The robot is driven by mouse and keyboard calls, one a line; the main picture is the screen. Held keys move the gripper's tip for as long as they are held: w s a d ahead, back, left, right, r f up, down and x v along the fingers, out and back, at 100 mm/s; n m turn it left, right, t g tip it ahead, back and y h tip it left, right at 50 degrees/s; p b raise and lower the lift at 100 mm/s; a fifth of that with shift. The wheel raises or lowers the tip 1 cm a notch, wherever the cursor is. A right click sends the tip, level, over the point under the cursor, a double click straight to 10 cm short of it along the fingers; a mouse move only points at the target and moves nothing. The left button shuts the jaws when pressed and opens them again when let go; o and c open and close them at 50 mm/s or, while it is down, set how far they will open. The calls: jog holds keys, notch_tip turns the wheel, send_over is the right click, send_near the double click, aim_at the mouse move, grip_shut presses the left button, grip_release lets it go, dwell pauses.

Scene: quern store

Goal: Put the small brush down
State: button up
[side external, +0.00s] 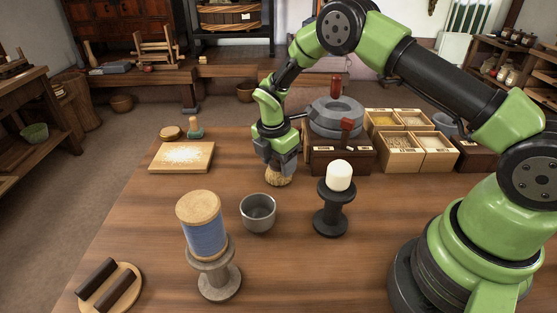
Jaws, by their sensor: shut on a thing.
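My gripper (281,164) points down over the middle of the table and is shut on the small brush (279,177). Only a rounded tan, bristle-like part of the brush shows below the fingers; the rest is hidden by them. The brush is at or just above the wooden table (330,265); I cannot tell whether it touches.
A grey cup (258,213) stands just in front of the brush. A candle on a dark spool stand (333,211) is to the right, a blue thread spool (205,232) front left. A quern (337,117) and grain boxes (405,150) stand behind. A floured board (182,157) lies left.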

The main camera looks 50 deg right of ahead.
jog(key=shift+f, duration=0.1)
jog(key=o, duration=1)
jog(key=shift+c, duration=0.2)
